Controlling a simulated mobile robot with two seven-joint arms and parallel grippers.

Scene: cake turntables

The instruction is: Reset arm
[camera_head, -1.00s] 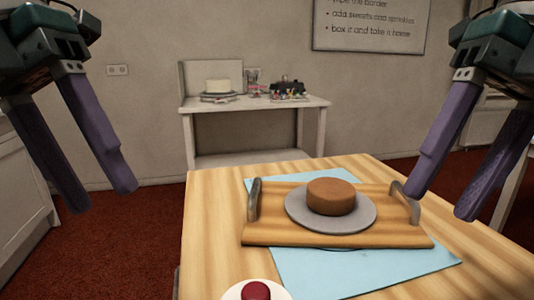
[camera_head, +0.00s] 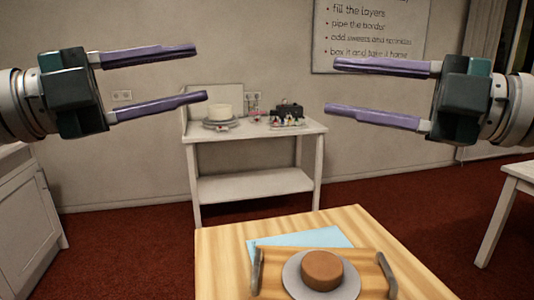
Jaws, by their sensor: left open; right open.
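My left gripper (camera_head: 201,74) is raised in the upper left, pointing right. Its two purple fingers are apart with nothing between them. My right gripper (camera_head: 330,87) is raised in the upper right, pointing left, also open and empty. The two grippers face each other across a gap, well above the table. Below them a brown cake (camera_head: 321,270) sits on a grey round plate (camera_head: 293,279) on a wooden tray (camera_head: 374,272) with two metal handles. The tray's near part is cut off by the bottom edge of the view.
The tray rests on a light blue mat (camera_head: 338,236) on the wooden table (camera_head: 219,257). A white cabinet (camera_head: 28,222) stands left. A text board (camera_head: 368,40) hangs behind.

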